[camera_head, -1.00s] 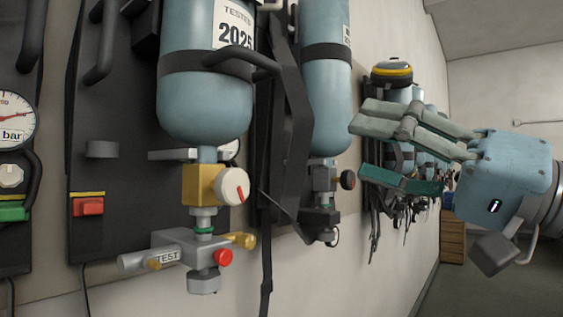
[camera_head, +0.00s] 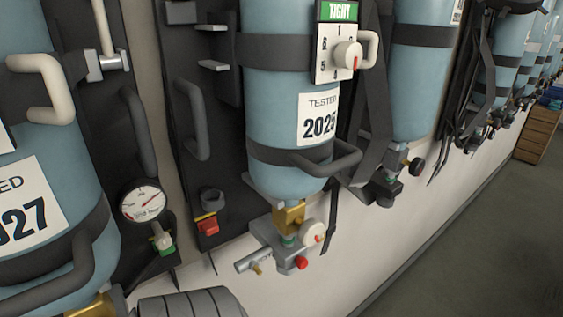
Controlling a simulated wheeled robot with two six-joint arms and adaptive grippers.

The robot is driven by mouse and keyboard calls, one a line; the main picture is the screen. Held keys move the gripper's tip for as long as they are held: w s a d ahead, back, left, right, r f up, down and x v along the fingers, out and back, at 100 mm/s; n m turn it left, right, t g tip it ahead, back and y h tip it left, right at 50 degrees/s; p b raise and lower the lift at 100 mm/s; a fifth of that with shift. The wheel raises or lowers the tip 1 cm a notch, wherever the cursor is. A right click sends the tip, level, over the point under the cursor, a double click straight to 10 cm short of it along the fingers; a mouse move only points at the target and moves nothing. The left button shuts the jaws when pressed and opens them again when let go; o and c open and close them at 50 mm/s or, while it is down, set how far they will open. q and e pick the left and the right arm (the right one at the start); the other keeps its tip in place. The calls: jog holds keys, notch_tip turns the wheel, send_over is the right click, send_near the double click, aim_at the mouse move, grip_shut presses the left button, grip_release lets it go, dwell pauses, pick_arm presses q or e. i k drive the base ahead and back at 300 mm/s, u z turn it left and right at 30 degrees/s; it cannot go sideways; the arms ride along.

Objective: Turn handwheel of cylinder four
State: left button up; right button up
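A light blue cylinder (camera_head: 285,100) labelled "TESTED 2025" hangs on a black backplate in the middle. Below it is a brass valve block with a white round handwheel (camera_head: 313,232) bearing a red mark. A grey fitting (camera_head: 280,256) with a red knob (camera_head: 301,263) sits under the valve. The neighbouring cylinder (camera_head: 422,70) to the right has a black handwheel (camera_head: 417,166). A larger cylinder (camera_head: 45,130) at the left is labelled "2027"; its valve is mostly cut off. No number shows which cylinder is four. Neither gripper is in view.
A pressure gauge (camera_head: 143,202) and a red switch (camera_head: 208,225) sit left of the middle cylinder. A grey ribbed part (camera_head: 190,303) fills the bottom left edge. More cylinders recede along the wall towards a wooden cabinet (camera_head: 537,136). The floor at right is clear.

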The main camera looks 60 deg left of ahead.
aim_at(310, 231)
jog(key=u, duration=2.05)
